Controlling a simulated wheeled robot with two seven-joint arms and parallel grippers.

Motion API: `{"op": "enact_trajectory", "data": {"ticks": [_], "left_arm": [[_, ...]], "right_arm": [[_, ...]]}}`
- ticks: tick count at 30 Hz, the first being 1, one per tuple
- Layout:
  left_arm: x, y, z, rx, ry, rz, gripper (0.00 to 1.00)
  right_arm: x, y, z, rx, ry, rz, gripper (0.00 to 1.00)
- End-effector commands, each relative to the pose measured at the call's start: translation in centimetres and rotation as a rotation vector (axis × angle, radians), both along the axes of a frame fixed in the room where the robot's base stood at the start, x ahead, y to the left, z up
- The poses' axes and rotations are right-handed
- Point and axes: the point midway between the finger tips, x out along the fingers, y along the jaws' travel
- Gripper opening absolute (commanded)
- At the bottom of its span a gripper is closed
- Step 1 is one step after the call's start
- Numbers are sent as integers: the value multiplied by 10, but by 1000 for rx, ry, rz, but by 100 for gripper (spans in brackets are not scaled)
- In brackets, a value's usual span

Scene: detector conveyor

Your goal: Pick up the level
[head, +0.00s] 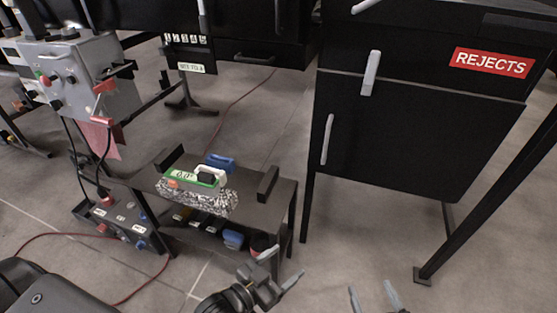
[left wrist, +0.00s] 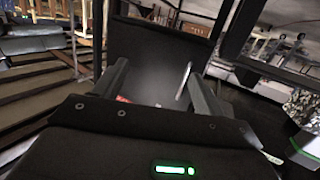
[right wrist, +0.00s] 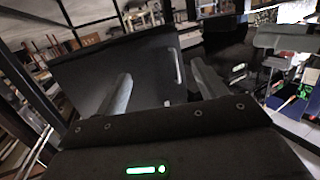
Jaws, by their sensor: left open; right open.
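The level (head: 180,179), a green and pale bar with a "0.0" readout, lies on the top of a small black bench (head: 262,205). A speckled black-and-white cloth-like item (head: 205,200) lies along its near side. A white-and-black handled item (head: 211,174) stands at its right end and partly hides it. My left gripper (head: 279,268) is open and empty, in front and to the right of the bench, apart from the level. My right gripper (head: 372,296) is open and empty at the bottom edge, further right. Green and speckled parts at the left wrist view's right edge are unclear.
A blue item (head: 220,161) lies behind the level. Upright black blocks stand at the bench ends, and a lower shelf holds several small items. A black REJECTS cabinet (head: 420,130) stands right. A grey control box (head: 85,80) and red cable are left.

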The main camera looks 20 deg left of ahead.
Motion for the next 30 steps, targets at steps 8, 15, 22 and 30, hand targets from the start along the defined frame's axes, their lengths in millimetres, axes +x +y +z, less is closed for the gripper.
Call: {"op": "enact_trajectory", "data": {"ticks": [8, 15, 22, 30], "left_arm": [[-8, 68, 68, 27, -204, 55, 71], [25, 192, 75, 60, -159, 313, 71], [36, 267, 87, -9, -148, 513, 71], [49, 275, 88, -22, -151, 534, 71]], "right_arm": [[-30, 7, 101, 98, -271, 45, 71], [-34, 2, 113, 106, -294, 49, 71], [-34, 2, 113, 106, -293, 48, 71], [-36, 5, 117, 122, -322, 57, 71]]}}
